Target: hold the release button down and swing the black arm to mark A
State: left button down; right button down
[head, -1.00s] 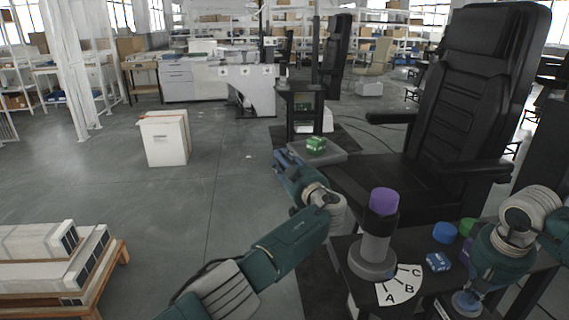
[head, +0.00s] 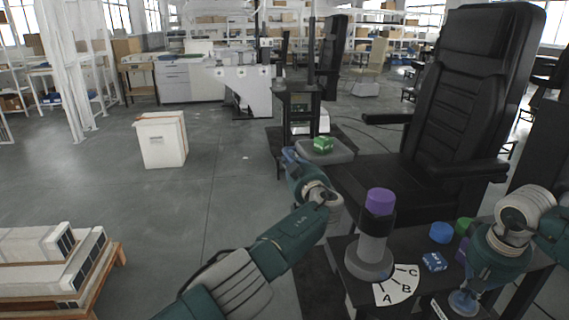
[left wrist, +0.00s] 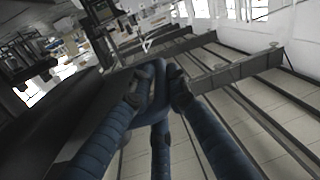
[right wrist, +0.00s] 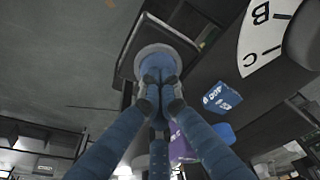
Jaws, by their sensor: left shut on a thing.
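A grey column (head: 371,251) with a black collar (head: 378,222) and a purple cap (head: 380,200) stands on a black table. At its foot is a white fan scale (head: 394,290) lettered A, B, C; A is nearest. I cannot make out the black arm for sure. My left gripper (head: 291,154) is at the left edge of a grey plate (head: 338,157); in the left wrist view its fingers (left wrist: 155,85) are closed, the held thing unclear. My right gripper (head: 463,303) points down; its closed fingertips (right wrist: 160,78) cover a pale-rimmed round piece (right wrist: 180,47), possibly the release button.
A green block (head: 323,144) lies on the grey plate. Blue (head: 442,233) and green (head: 464,226) round items and a small blue box (head: 434,262) lie between column and right arm. A black chair (head: 455,110) stands behind the table.

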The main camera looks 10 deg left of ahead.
pick_arm(q)
jog(key=shift+w+d+r, duration=0.1)
jog(key=shift+w+r, duration=0.05)
jog(key=shift+w, duration=0.05)
pick_arm(e)
jog(key=shift+f, duration=0.1)
